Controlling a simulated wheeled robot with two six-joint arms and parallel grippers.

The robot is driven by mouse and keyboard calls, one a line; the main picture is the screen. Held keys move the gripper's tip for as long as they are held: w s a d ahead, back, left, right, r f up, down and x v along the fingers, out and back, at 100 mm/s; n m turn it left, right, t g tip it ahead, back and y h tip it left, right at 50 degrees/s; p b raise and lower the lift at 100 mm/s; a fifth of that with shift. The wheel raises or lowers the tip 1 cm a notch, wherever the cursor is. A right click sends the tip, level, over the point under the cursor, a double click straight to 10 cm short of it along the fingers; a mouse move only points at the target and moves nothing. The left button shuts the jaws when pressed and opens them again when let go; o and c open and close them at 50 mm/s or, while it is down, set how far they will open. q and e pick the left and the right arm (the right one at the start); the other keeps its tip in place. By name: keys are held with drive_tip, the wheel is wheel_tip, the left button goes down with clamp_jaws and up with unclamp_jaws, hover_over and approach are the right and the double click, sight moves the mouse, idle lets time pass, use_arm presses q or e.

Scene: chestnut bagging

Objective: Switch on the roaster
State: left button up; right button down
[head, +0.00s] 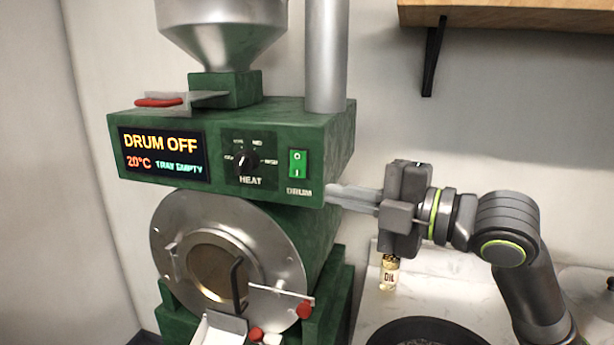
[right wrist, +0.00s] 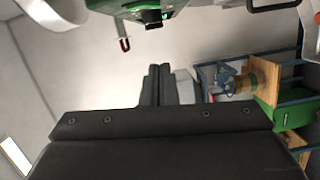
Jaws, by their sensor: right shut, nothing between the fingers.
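The green roaster (head: 240,118) fills the left and middle of the head view. Its display (head: 164,154) reads "DRUM OFF", "20°C" and "TRAY EMPTY". The heat knob (head: 243,160) is on the front panel, and the green drum rocker switch (head: 298,163) is to its right. My right gripper (head: 332,194) is shut and empty, with its fingertips close to the panel's lower right corner, right of and below the switch. Whether it touches the roaster I cannot tell. The shut fingers also show in the right wrist view (right wrist: 158,85). My left gripper is not in view.
An oil bottle (head: 389,273) stands on the pale counter (head: 455,280) below my right gripper. A dark round pan (head: 425,332) is at the bottom. A wooden shelf (head: 505,14) on a black bracket hangs at upper right. The wall between is clear.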

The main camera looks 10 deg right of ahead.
sight(298, 164)
drive_tip(key=w+a+p, duration=0.3)
drive_tip(key=w+p, duration=0.1)
drive_tip(key=w, duration=0.4)
drive_tip(key=shift+w+a+f, duration=0.25)
drive_tip(key=shift+w+f, duration=0.1)
drive_tip(key=shift+f, duration=0.05)
